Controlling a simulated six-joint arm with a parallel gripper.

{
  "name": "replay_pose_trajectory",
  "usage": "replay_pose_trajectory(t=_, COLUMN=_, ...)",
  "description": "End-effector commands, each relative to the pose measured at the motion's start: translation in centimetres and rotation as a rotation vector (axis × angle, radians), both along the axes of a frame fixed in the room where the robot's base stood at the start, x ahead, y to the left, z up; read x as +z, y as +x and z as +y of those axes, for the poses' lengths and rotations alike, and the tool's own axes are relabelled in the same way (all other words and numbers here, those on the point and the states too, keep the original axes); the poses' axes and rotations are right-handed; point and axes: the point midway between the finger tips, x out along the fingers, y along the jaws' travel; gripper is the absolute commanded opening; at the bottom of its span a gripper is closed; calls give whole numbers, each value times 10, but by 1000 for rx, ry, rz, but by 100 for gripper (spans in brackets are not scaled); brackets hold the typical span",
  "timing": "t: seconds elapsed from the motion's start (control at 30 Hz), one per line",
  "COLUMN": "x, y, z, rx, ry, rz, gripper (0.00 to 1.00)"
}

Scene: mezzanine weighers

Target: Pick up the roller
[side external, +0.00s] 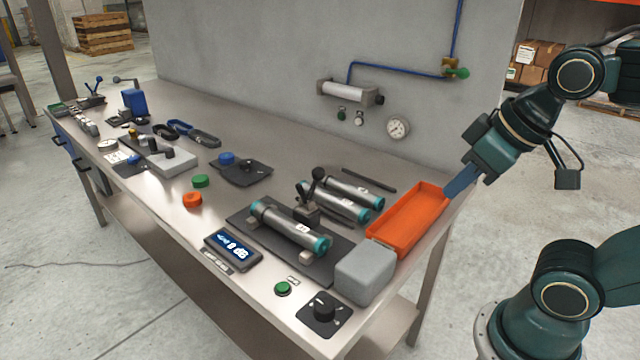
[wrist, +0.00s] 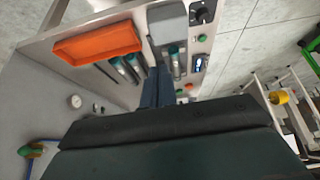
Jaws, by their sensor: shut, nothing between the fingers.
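Three grey metal rollers with teal end caps lie on the bench. The front roller (side external: 290,229) rests on blocks on a black plate (side external: 250,222). The middle roller (side external: 342,207) and the back roller (side external: 356,190) lie side by side behind it, near the orange tray. Rollers also show in the wrist view, partly hidden by my fingers (wrist: 175,62). Which one the task means, I cannot tell. My gripper (side external: 449,199) has its blue fingers together and empty, at the right end of the orange tray, apart from all rollers. The fingers also show in the wrist view (wrist: 156,86).
The orange tray (side external: 441,222) looks empty. A grey block (side external: 365,274) stands at its near end. A black-knobbed clamp (side external: 312,200) stands between the front and middle rollers. A display (side external: 233,250), a green button (side external: 282,288) and a knob box (side external: 324,313) line the front edge.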

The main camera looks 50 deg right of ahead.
Motion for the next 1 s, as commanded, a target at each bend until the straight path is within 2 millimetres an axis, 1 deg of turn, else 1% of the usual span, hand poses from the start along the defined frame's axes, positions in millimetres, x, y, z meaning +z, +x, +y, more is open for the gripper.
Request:
replay_pose_trajectory(t=0.1, x=0, y=0, z=0, rx=0, ry=0, rz=0, gripper=0)
replay_pose_trajectory(t=0.13, x=0, y=0, z=0, rx=0, ry=0, rz=0, gripper=2)
replay_pose_trajectory(t=0.27, x=0, y=0, z=0, rx=0, ry=0, rz=0, gripper=28)
replay_pose_trajectory(t=0.3, x=0, y=0, z=0, rx=0, ry=0, rz=0, gripper=35)
replay_pose_trajectory(t=0.37, x=0, y=0, z=0, rx=0, ry=0, rz=0, gripper=47)
replay_pose_trajectory(t=0.4, x=0, y=0, z=0, rx=0, ry=0, rz=0, gripper=49)
replay_pose_trajectory(t=0.77, x=0, y=3, z=0, rx=0, ry=0, rz=0, gripper=49)
replay_pose_trajectory(t=0.87, x=1, y=9, z=0, rx=0, ry=1, rz=-1, gripper=49)
replay_pose_trajectory(t=1.0, x=0, y=27, z=1, rx=-1, ry=2, rz=-3, gripper=49)
